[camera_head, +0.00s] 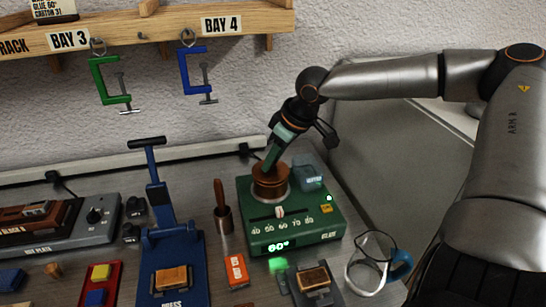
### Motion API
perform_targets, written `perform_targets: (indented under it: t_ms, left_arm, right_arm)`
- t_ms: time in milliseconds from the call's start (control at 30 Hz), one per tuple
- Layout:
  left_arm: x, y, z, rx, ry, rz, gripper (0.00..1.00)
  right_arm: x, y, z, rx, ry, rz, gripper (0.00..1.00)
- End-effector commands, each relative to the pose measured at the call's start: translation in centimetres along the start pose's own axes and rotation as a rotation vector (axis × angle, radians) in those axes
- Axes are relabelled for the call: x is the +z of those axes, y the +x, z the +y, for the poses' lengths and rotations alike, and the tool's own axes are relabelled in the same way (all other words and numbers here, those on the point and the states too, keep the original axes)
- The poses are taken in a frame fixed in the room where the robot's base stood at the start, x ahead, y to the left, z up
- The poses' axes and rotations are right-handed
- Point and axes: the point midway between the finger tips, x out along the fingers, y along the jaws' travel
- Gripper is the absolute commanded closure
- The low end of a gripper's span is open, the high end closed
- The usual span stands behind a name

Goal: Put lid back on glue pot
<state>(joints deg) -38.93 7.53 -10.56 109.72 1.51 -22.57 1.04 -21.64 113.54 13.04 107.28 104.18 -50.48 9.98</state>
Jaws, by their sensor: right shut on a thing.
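The copper glue pot (271,191) stands in the green heater (290,235), whose display reads 60°. My right gripper (270,164) comes down tilted from the upper right, its fingertips at the top of the pot. It is shut on what appears to be the brown lid (268,178), at the pot's mouth. The fingers hide the grip, and I cannot tell whether the lid rests on the rim or sits just above it. My left gripper is not in view.
A blue-grey block (311,178) sits on the heater's back right. A wooden-handled tool in a small cup (222,219) stands left of it. A glass jug (370,267) stands front right, and a blue press (172,265) on the left. Clamps (109,83) hang from the rack behind.

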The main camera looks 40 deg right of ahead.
Motion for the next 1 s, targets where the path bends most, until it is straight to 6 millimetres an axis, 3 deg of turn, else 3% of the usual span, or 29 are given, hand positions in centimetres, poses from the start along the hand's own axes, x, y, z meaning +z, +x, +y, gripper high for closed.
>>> perform_targets:
  t_ms: [1000]
  left_arm:
    - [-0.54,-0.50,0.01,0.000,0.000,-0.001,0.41]
  right_arm:
    - [-0.01,0.02,-0.02,-0.001,0.001,0.001,1.00]
